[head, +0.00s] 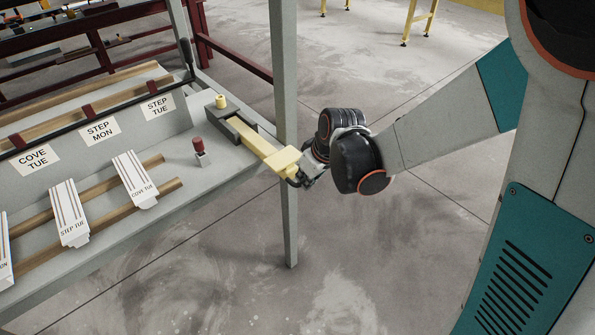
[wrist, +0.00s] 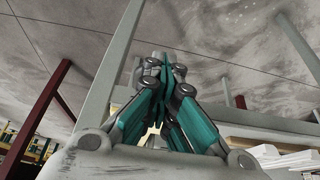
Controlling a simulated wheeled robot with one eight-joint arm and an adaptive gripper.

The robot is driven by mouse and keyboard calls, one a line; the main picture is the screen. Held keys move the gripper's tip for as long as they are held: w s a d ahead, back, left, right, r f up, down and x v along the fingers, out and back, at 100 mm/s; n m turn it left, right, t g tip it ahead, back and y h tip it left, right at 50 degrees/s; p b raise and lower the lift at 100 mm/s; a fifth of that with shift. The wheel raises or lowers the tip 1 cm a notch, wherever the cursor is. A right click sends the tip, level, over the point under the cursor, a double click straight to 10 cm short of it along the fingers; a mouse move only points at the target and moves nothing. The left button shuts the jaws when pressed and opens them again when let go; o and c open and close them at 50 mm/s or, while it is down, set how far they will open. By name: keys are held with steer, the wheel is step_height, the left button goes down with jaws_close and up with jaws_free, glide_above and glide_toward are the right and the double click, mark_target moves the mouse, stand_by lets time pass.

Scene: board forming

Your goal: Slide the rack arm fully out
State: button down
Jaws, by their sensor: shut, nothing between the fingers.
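The rack arm is a yellow bar (head: 257,142) in a dark grey housing (head: 221,123) at the right end of the grey bench. Its wider pale yellow end block (head: 284,161) sticks out past the bench edge near the grey post. My gripper (head: 297,180) is at this outer end, with its fingers shut and nothing held. In the head view it overlaps the block's edge; I cannot tell whether it touches. In the wrist view the gripper fingers (wrist: 166,85) are together, and a little yellow shows behind them.
A grey upright post (head: 284,80) stands close beside the bar. A red-topped knob (head: 199,145) stands on the bench left of it. White labelled boards (head: 133,180) lie on wooden rails.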

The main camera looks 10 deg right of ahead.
steer(key=shift+s+d+f, duration=0.15)
steer(key=shift+s+f, duration=0.05)
steer(key=shift+s, duration=0.05)
steer(key=c, duration=2)
jaws_free()
steer(key=shift+o, duration=0.3)
steer(key=shift+w+r, duration=0.15)
steer(key=shift+r, duration=0.4)
steer(key=o, duration=0.8)
steer(key=v, duration=0.4)
steer(key=shift+s+d+f, duration=0.1)
steer(key=shift+s+f, duration=0.1)
steer(key=shift+s, duration=0.1)
steer(key=shift+c, duration=0.2)
steer(key=v, duration=0.7)
steer(key=shift+r, duration=0.3)
steer(key=shift+w, duration=0.1)
steer(key=s+d+r+m+t+h, duration=0.1)
steer(key=s+d+r+m, duration=0.1)
steer(key=s, duration=0.5)
steer(key=s+d+r+m+t+h, duration=0.1)
steer(key=s+d+r+m+t, duration=0.1)
steer(key=s+d+m, duration=0.2)
steer(key=s+d, duration=0.2)
steer(key=s, duration=0.1)
steer(key=shift+r+m+h, duration=0.3)
steer(key=shift+m, duration=0.1)
